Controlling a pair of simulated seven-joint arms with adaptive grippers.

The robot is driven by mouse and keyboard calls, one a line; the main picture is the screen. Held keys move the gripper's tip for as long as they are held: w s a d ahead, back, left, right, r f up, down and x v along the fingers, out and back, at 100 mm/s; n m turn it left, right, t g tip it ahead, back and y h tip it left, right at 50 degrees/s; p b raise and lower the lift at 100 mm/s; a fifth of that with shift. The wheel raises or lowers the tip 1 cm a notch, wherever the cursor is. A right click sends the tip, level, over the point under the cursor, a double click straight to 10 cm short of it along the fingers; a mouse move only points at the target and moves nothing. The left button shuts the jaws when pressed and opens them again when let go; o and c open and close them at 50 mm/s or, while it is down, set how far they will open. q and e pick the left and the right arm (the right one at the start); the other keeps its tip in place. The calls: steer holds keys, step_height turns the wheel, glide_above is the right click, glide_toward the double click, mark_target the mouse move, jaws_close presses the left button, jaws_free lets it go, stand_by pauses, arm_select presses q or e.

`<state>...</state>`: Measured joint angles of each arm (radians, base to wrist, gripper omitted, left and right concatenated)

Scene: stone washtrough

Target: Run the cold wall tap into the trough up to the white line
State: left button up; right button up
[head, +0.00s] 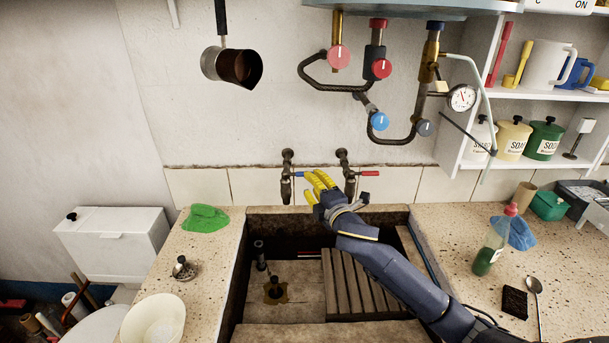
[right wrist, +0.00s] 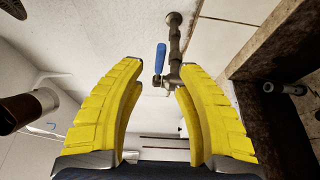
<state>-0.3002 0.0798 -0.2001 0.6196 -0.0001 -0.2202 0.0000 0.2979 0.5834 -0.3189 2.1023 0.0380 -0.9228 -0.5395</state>
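Two wall taps stand over the trough (head: 238,285). The left tap (head: 286,187) has a blue lever (head: 301,174); the right tap (head: 350,184) has a red lever (head: 369,173). My right gripper (head: 316,187) is open, its yellow fingers just right of the left tap, near the blue lever. In the right wrist view the tap (right wrist: 174,50) and its blue lever (right wrist: 160,58) show beyond the open fingertips, with nothing gripped. No water shows running from the left tap. The trough floor shows no clear water; I cannot make out the white line. My left gripper is out of view.
A wooden slatted rack (head: 352,285), a short standpipe (head: 260,256) and a brass drain fitting (head: 275,291) are in the trough. A green cloth (head: 205,218) lies on the left ledge. A soap bottle (head: 490,247) stands on the right counter. Pipes and valves hang above.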

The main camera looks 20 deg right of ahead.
mark_target(298, 174)
steer(key=shift+w, duration=3)
jaws_close()
